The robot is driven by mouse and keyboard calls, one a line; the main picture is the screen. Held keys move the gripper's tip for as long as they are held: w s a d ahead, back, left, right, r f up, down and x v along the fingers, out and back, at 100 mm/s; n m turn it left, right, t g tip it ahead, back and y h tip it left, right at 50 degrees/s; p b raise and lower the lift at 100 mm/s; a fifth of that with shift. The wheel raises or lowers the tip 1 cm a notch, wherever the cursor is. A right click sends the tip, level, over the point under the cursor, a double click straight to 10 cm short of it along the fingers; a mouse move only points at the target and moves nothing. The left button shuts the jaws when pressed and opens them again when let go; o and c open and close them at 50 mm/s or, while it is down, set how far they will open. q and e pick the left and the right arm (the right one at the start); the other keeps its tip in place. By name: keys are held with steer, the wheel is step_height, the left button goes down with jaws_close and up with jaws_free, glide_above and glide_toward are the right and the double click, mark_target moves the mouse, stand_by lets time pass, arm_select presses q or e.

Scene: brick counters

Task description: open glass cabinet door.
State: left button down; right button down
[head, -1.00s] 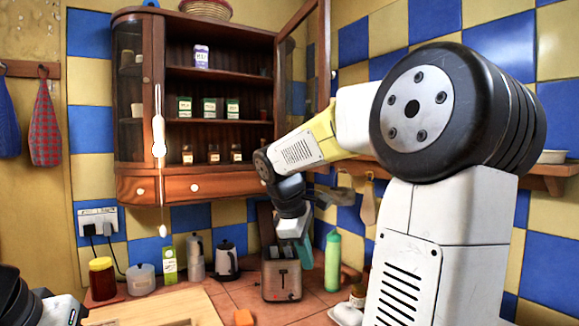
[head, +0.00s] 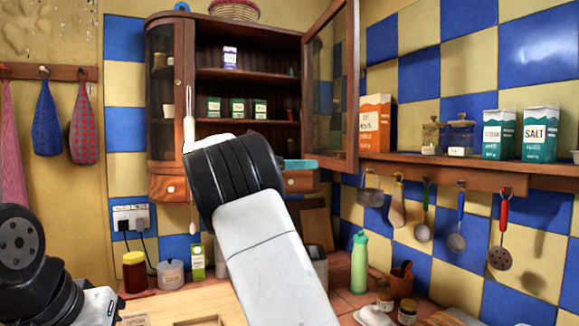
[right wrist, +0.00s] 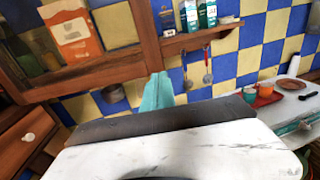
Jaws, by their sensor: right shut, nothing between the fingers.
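The wooden wall cabinet (head: 240,92) has its right glass door (head: 331,85) standing open, swung out to the right, with shelves exposed. My right gripper (head: 301,163) shows as a teal fingertip below the door's lower hinge-side corner; my arm hides the rest. In the right wrist view, the teal fingers (right wrist: 157,92) are together and empty, close to the lower corner of the door's wooden frame (right wrist: 100,74). I cannot tell whether they touch it. My left arm is at the lower left of the head view, but its fingers are out of sight.
A shelf (head: 450,171) on the right wall carries cartons (head: 540,132) and jars, with utensils (head: 502,232) hanging below. A green bottle (head: 359,262) stands on the counter (head: 350,302). A white ornament (head: 189,120) hangs at the cabinet's left front.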

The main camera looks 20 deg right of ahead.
mark_target(352, 163)
steer(key=d, duration=1)
steer(key=shift+d, duration=0.1)
steer(key=shift+d, duration=0.35)
steer(key=d+n+t, duration=0.1)
steer(key=d, duration=1.2)
steer(key=shift+w+t, duration=0.4)
